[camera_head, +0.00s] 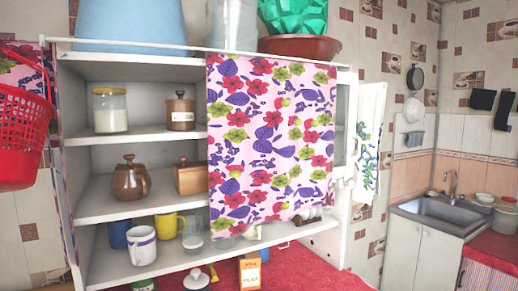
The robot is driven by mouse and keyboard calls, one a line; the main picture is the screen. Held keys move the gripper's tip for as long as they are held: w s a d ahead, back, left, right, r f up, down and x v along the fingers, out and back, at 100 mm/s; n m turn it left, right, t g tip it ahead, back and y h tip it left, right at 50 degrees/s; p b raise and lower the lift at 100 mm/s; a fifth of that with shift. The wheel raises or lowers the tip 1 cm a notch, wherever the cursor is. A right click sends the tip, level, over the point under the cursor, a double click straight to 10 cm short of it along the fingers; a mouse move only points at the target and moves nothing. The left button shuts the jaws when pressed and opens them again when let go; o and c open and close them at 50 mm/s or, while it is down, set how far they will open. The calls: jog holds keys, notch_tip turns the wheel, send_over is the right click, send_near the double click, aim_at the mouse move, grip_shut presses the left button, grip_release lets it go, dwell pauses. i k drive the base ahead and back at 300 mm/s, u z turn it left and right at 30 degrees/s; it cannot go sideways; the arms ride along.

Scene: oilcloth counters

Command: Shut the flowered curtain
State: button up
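The flowered curtain (270,140) is pink with red, purple and yellow-green flowers. It hangs from a thin white rod (130,43) along the top of a white shelf unit (150,135). The curtain covers the right half of the unit, and the left half is open to view. Its lower edge hangs just above the bottom shelf. Another piece of similar flowered cloth (22,68) shows at the far left edge, partly behind a red basket. My gripper is not in view.
The open shelves hold jars (110,110), wooden pots (130,180) and several mugs (141,245). A red basket (22,135) hangs at the left. A sink (440,210) is at the right.

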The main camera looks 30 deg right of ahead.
aim_at(271, 122)
jog(key=z, duration=0.4)
jog(key=i, duration=0.25)
jog(key=z, duration=0.95)
jog(key=k, duration=1.05)
jog(key=z, duration=1.1)
jog(key=i, duration=1.55)
jog(key=u, duration=0.95)
jog(key=i, duration=0.5)
jog(key=u, duration=0.35)
